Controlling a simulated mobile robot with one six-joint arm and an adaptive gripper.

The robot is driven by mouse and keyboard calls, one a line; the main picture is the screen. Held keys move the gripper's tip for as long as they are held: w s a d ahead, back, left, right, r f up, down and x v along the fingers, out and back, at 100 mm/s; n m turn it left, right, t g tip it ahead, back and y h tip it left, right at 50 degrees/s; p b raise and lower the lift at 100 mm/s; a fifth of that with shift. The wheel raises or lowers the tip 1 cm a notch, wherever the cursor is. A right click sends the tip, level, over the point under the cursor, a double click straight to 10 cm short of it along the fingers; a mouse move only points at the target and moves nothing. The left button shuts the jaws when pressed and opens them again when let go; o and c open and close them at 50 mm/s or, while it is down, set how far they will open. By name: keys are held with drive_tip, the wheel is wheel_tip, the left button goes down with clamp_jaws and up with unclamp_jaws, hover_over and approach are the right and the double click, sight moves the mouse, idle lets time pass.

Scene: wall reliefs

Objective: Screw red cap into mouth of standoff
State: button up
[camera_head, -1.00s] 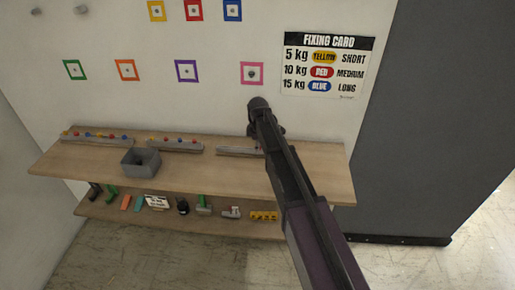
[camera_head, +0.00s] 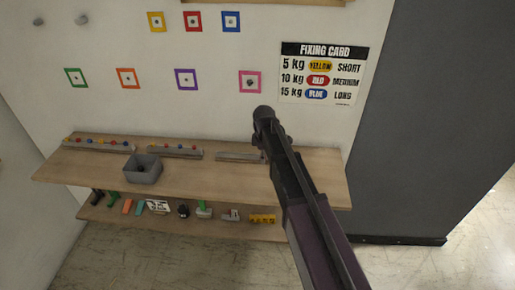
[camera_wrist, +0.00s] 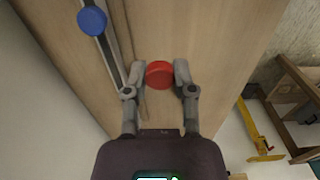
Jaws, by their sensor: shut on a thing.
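My gripper (camera_wrist: 160,76) is shut on a red cap (camera_wrist: 160,73), one finger on each side of it. In the head view my gripper (camera_head: 265,113) is in front of the wall, above the shelf's right part, and the cap cannot be made out there. A dark round thing sits in the pink square (camera_head: 250,84) on the wall, up and left of my gripper. It may be a standoff, but its mouth is too small to see. Two grey pegs (camera_head: 82,19) stick out at the upper left of the wall.
The wooden shelf (camera_head: 85,172) holds racks with small coloured caps and a grey bin (camera_head: 143,169). A blue cap (camera_wrist: 91,20) sits in a rack in the wrist view. Several tools lie on the lower shelf. A fixing card (camera_head: 322,73) hangs right of the pink square.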

drive_tip(key=s+d, duration=0.1)
drive_tip(key=s, duration=0.1)
drive_tip(key=s+d, duration=0.1)
drive_tip(key=s, duration=0.2)
drive_tip(key=s+d, duration=0.2)
drive_tip(key=s, duration=0.1)
drive_tip(key=shift+s+r+p, duration=0.1)
drive_tip(key=shift+r+p, duration=0.25)
drive_tip(key=shift+r, duration=0.05)
idle(0.6)
